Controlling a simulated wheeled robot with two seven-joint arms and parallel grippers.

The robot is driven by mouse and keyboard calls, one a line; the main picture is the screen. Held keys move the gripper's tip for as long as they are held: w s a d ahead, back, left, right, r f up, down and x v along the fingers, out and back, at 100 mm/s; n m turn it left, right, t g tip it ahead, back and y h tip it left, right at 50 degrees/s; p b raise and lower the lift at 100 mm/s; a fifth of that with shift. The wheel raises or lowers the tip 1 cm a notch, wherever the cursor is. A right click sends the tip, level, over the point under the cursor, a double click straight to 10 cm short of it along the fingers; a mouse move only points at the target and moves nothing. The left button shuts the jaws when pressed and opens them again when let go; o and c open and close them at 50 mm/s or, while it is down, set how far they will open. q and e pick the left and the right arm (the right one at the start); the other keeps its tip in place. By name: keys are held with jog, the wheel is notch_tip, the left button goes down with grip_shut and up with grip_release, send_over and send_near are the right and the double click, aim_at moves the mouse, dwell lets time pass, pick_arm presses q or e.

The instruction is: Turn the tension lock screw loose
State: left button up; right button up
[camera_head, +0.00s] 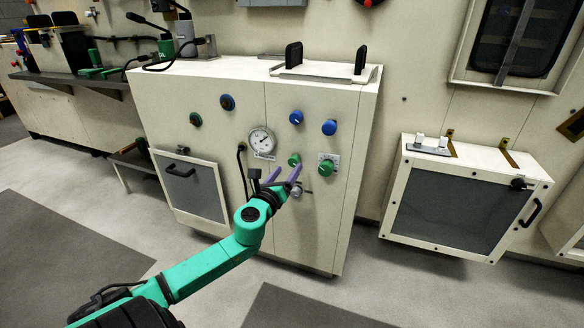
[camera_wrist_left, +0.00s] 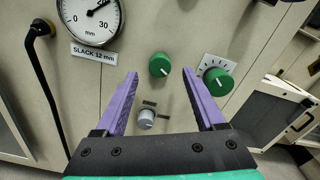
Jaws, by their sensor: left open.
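A small grey knob (camera_wrist_left: 146,118) with a pointer line sits on the cream panel below a plain green knob (camera_wrist_left: 159,65). A larger green knob (camera_wrist_left: 217,81) on a white scale plate is to the right. No readable label tells me which is the tension lock screw. My left gripper (camera_head: 287,172) is open and empty in front of the panel. In the left wrist view its purple fingers (camera_wrist_left: 160,77) frame the grey knob, with the plain green knob between and beyond the tips. I see no contact. The grey knob (camera_head: 296,191) is partly hidden in the head view. My right gripper is not in view.
A round gauge (camera_head: 261,141) labelled "SLACK 12 mm" is up and left of the knobs. A black lever or hose (camera_wrist_left: 45,80) hangs left of it. Two blue knobs (camera_head: 296,117) (camera_head: 329,127) are above. A glass-fronted box (camera_head: 450,205) juts out at right.

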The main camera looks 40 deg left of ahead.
aim_at(293, 163)
pick_arm(q)
jog(key=x, duration=0.4)
jog(key=shift+w+a+f+b, duration=0.1)
jog(key=shift+w+a+b, duration=0.05)
jog(key=shift+w+b, duration=0.2)
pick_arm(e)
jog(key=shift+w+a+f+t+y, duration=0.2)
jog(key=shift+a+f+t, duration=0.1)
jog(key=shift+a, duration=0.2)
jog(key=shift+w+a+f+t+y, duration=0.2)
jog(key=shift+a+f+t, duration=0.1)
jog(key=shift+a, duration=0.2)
pick_arm(q)
jog(key=shift+c, duration=0.4)
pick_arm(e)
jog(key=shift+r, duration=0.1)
pick_arm(q)
grip_shut()
